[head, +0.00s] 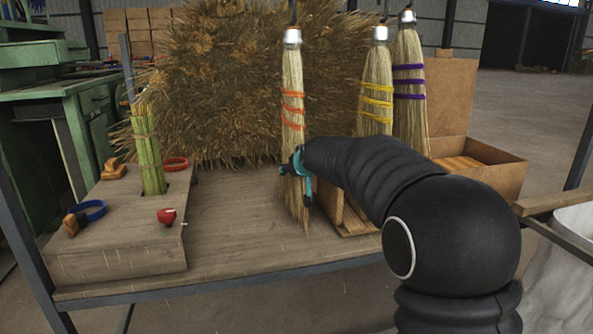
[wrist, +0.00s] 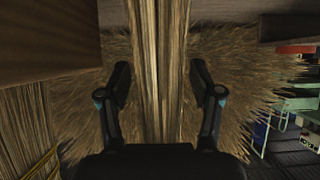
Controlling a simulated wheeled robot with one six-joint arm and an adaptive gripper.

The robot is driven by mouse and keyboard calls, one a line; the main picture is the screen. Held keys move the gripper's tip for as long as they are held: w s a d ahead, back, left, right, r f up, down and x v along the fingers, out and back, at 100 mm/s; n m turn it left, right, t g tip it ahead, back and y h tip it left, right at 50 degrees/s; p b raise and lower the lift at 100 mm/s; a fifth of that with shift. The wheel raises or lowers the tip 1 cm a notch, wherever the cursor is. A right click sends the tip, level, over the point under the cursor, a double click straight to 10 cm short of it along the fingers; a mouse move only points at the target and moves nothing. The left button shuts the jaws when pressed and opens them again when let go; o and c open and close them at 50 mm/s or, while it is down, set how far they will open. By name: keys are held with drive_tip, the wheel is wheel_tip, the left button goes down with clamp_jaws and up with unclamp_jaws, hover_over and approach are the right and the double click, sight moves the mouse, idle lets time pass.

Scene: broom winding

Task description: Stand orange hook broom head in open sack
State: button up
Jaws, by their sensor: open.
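The orange-bound broom head (head: 292,75) hangs upright under its silver cap, with orange bands around its middle and bristles flaring at the bottom. My gripper (head: 301,176) is at its lower bristles, below the bands. In the wrist view the broom's straw (wrist: 163,50) runs between my two open fingers (wrist: 160,72), with a visible gap on each side. A whitish sack (head: 562,262) is at the lower right edge of the head view, only partly in frame; its inside cannot be seen.
Yellow-bound (head: 376,85) and purple-bound (head: 410,80) brooms hang close to the right, near a wooden box (head: 490,165). A wooden block (head: 120,245) with an upright green bundle (head: 147,150) stands left. A big straw pile (head: 220,80) lies behind. The middle of the bench (head: 235,230) is clear.

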drive_tip(key=v, duration=1.2)
